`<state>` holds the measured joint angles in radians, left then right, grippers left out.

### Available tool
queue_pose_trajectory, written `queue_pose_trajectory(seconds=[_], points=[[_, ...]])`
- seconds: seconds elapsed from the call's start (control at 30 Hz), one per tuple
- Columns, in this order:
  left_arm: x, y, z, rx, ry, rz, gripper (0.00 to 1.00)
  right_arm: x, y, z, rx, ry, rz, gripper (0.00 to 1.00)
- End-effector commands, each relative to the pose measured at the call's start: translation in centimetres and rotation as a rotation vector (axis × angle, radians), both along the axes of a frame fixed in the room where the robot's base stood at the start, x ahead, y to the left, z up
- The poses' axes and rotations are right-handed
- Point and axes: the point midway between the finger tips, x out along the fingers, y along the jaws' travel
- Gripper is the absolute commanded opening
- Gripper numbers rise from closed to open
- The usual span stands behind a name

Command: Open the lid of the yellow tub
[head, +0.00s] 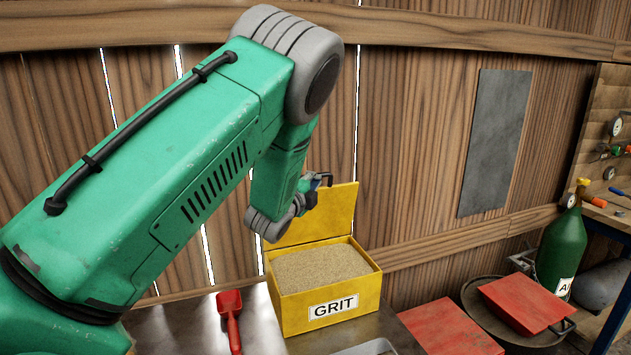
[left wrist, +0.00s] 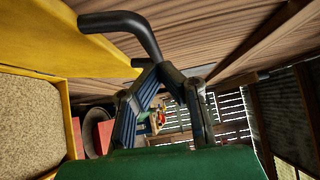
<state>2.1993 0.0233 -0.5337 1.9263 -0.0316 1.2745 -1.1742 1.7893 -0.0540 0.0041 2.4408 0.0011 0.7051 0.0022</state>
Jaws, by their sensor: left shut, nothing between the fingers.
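The yellow tub (head: 326,297), labelled GRIT and filled with sand, stands on the grey worktop. Its yellow lid (head: 322,218) stands raised at the tub's back edge, so the sand is uncovered. My left gripper (head: 318,183) is shut and empty beside the lid's upper left part. In the left wrist view the lid (left wrist: 100,55) is at the upper left, with a bent black handle (left wrist: 142,30) sticking out from it. The gripper tips (left wrist: 170,72) are close to the handle's end; I cannot tell if they touch. My right gripper is not in view.
A red scoop (head: 231,318) lies left of the tub. Red lids or boxes (head: 527,303) and a green gas cylinder (head: 567,250) stand at the right. A wooden plank wall (head: 420,150) rises close behind the tub.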

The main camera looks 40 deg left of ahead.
Motion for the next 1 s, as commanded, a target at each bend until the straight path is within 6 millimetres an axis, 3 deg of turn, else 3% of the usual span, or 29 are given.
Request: queue_pose_trajectory(seconds=[0.23, 0.4, 0.6, 1.0], points=[[0.5, 1.4, 0.7, -0.044, 0.021, 0.001, 0.00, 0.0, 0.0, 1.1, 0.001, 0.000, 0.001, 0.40], [2.2, 4.4, 1.9, -0.172, 0.085, 0.004, 0.00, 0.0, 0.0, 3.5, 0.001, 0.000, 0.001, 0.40], [3.6, 6.7, 1.3, -0.196, 0.104, 0.003, 0.00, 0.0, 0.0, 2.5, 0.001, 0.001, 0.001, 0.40], [3.7, 7.3, 1.4, -0.199, 0.103, 0.003, 0.00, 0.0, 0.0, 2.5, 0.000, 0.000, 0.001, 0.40]])
